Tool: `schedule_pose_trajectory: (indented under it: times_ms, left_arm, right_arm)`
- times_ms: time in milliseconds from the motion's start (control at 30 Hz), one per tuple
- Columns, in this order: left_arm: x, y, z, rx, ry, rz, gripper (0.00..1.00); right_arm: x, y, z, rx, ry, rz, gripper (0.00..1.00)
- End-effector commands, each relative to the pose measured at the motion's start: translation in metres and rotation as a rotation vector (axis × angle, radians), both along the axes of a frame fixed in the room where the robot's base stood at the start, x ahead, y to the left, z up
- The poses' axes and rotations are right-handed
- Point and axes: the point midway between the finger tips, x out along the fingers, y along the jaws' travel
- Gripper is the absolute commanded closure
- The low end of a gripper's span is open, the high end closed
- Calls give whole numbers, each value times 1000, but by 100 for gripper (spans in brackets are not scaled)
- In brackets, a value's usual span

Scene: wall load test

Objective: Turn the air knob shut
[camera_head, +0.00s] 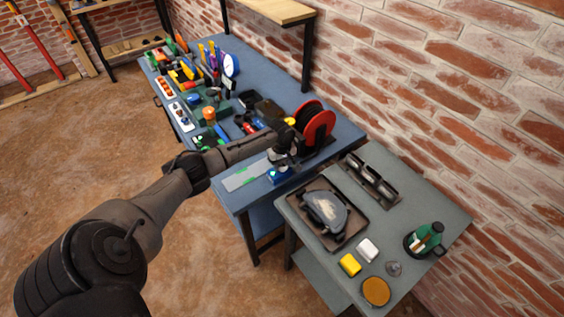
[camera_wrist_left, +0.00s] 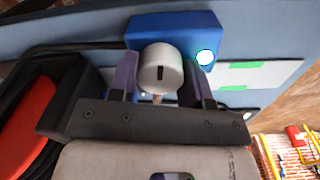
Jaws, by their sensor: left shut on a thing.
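The air knob (camera_wrist_left: 160,66) is a pale grey round knob with a dark line on its face. It sits at a blue block (camera_wrist_left: 180,27) on the blue workbench. In the left wrist view my left gripper (camera_wrist_left: 160,82) has one finger on each side of the knob and is shut on it. The block face has a bright white round spot (camera_wrist_left: 205,57). In the head view my left gripper (camera_head: 281,161) reaches down over the blue block (camera_head: 279,176), and the knob is hidden there. My right gripper is in neither view.
A red and black reel (camera_head: 320,128) stands close behind my left gripper. Tools and parts crowd the far bench (camera_head: 345,135). A grey side table (camera_head: 430,205) at right holds a dark tray (camera_head: 345,238), a yellow block (camera_head: 350,264) and a green container (camera_head: 426,238).

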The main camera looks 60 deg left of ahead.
Motion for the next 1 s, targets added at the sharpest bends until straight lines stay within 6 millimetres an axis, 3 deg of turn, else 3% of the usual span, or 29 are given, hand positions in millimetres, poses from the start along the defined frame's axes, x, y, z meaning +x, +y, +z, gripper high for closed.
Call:
schedule_pose_trajectory:
  times_ms: [400, 1000]
  left_arm:
    - [0, -1, 4, -3, 1, -357, 80]
    - [2, -1, 1, -3, 0, -927, 80]
  right_arm:
    - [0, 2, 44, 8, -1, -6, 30]
    - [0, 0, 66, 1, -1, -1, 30]
